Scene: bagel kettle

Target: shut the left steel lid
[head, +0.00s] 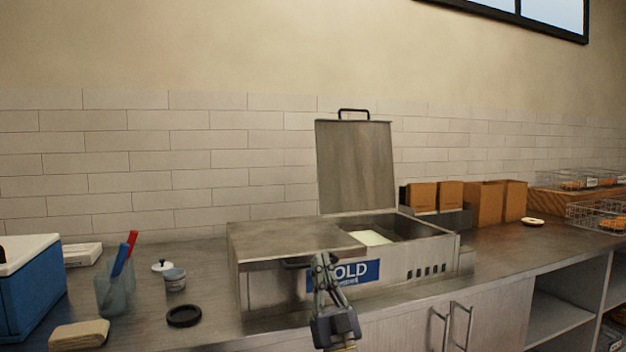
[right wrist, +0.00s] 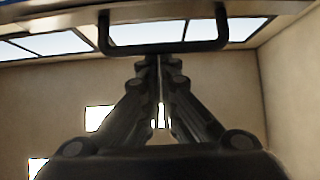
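The left steel lid (head: 290,240) lies flat over the left half of the steel cold box (head: 265,285) in the head view. Its dark handle (head: 295,263) is at the front edge, partly hidden by my right gripper (head: 322,260). That gripper is in front of the box, pointing up, its fingers drawn together with nothing seen between them. In the right wrist view a dark handle (right wrist: 165,48) crosses just above and beyond the fingertips (right wrist: 157,62); whether they touch cannot be told. My left gripper is not in view.
The right lid (head: 355,165) stands upright, open, above a bay with a pale block (head: 371,237). On the left are a blue cooler (head: 30,290), a cup with red and blue handles (head: 115,292), a small jar (head: 175,280) and a black ring (head: 184,316). Brown boxes (head: 485,203) stand right.

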